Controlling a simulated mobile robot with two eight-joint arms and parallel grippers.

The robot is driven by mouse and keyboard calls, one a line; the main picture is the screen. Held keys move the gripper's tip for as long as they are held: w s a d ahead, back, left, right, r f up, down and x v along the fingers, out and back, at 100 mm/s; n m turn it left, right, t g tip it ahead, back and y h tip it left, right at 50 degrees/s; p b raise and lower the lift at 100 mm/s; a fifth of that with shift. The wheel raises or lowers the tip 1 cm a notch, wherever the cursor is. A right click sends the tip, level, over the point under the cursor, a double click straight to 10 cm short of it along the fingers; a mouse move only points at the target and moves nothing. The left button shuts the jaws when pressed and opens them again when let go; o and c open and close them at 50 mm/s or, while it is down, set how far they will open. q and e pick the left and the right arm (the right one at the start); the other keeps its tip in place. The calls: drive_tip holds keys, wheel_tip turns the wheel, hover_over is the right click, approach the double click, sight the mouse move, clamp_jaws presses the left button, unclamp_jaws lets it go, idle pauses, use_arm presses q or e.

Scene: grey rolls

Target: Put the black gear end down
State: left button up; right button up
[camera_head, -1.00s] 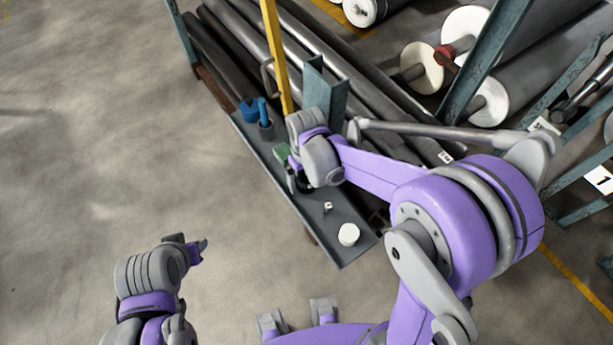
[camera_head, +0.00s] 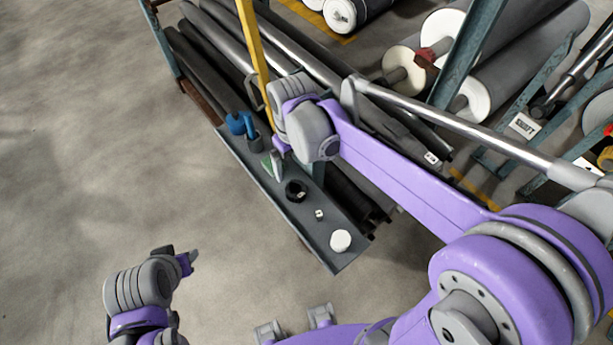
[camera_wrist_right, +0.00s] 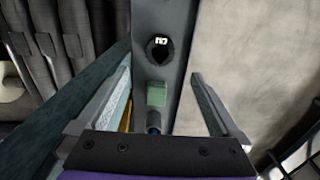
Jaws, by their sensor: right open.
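The black gear end (camera_head: 296,191) rests on the narrow grey shelf (camera_head: 330,262), between a small green block and a small white cube. In the right wrist view the gear end (camera_wrist_right: 158,52) shows as a dark ring beyond the fingertips, with a white mark or piece at it. My right gripper (camera_head: 277,168) is above the shelf, to the left of the gear end and apart from it. In the wrist view its fingers (camera_wrist_right: 155,88) are spread with nothing gripped. My left gripper (camera_head: 192,259) is over bare floor at lower left; its jaw gap is unclear.
The green block (camera_wrist_right: 157,94) lies below the right fingers. A blue item (camera_head: 237,123), the white cube (camera_head: 319,215) and a white round piece (camera_head: 340,241) are on the shelf. Floor at left is clear.

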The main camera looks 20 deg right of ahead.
drive_tip(key=s+d+f+m+t, duration=0.1)
drive_tip(key=s+d+m+t, duration=0.3)
drive_tip(key=s, duration=0.9)
drive_tip(key=shift+s+d+f+t, duration=0.35)
drive_tip(key=shift+d+t, duration=0.35)
drive_tip(key=shift+d, duration=0.4)
